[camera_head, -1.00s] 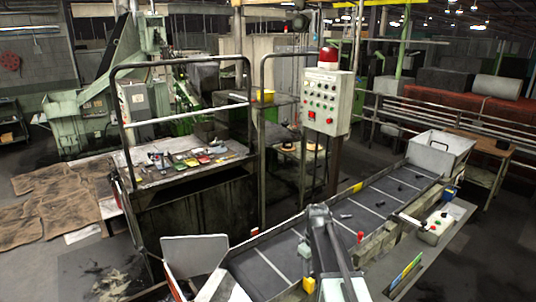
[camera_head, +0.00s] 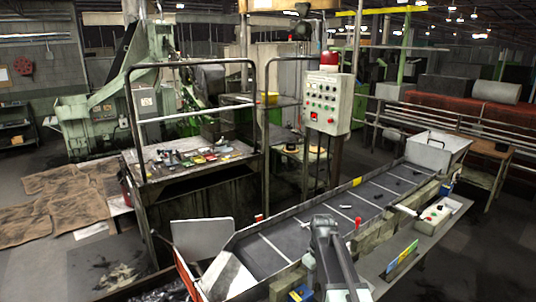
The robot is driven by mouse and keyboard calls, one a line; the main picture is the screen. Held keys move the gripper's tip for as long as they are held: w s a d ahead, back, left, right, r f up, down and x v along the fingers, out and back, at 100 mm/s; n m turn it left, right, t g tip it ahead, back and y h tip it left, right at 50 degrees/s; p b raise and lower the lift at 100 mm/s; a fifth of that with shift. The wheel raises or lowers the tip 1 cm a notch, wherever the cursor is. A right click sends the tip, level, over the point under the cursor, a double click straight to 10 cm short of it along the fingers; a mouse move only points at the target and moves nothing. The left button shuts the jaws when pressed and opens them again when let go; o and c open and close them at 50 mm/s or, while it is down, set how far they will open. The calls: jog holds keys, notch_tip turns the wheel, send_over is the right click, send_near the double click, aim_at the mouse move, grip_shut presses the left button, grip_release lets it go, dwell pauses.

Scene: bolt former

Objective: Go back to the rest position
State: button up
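My arm (camera_head: 333,258) rises from the bottom edge, right of centre, with its bent joint over the lower part of the conveyor. My gripper cannot be made out, and I see nothing held.
A worktable (camera_head: 152,176) with tools and coloured items stands left behind a rail. A control box (camera_head: 327,103) with a red lamp stands behind the conveyor. Brown mats (camera_head: 45,205) lie on the floor at left.

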jog(key=s+f+m+b, duration=0.7)
jog(key=s+f+b, duration=0.7)
jog(key=f+b, duration=0.1)
jog(key=shift+f, duration=0.75)
jog(key=shift+w, duration=0.1)
